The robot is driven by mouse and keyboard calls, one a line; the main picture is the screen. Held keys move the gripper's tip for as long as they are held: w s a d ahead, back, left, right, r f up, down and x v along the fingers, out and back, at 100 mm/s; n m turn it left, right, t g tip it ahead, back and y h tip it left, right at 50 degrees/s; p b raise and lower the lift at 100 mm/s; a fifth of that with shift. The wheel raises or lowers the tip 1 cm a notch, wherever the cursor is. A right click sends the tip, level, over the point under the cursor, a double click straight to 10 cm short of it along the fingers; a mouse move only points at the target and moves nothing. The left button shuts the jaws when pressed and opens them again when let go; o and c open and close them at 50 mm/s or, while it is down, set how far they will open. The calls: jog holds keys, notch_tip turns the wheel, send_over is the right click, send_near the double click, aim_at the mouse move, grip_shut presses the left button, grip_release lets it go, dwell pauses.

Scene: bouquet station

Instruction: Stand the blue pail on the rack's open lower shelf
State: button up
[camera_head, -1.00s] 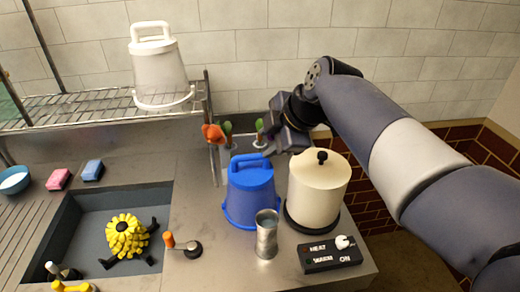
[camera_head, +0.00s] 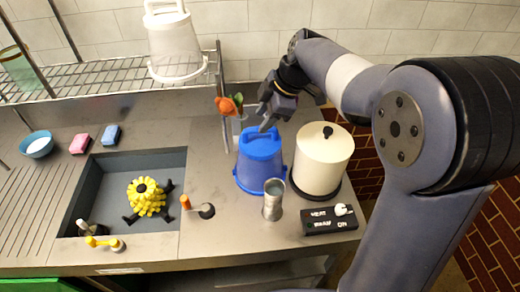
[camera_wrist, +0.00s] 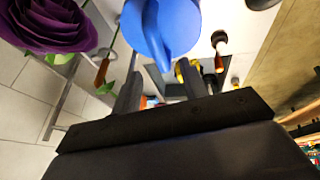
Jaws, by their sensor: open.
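The blue pail (camera_head: 261,165) stands upright on the steel counter, lid on and handle at the top. It also shows in the wrist view (camera_wrist: 157,22), with its handle just beyond the fingers. My gripper (camera_head: 266,120) is open and empty just above and behind the pail's handle. A wire rack shelf (camera_head: 110,80) at the back left carries a white pail (camera_head: 177,45). Whether there is another shelf above it is out of view.
A cream pot (camera_head: 322,162) stands close right of the blue pail. A sink (camera_head: 95,190) with a yellow flower-like thing lies left. The rack's middle is bare.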

aim_at(260, 153)
jog(key=shift+d+p+x, duration=0.1)
jog(key=shift+p+x, duration=0.35)
jog(key=shift+x, duration=1.1)
jog(key=shift+d+p+x, duration=0.15)
jog(key=shift+p+x, duration=0.3)
jog(key=shift+x, duration=1.05)
jog(key=shift+f, duration=0.1)
jog(key=shift+c, duration=0.5)
grip_shut()
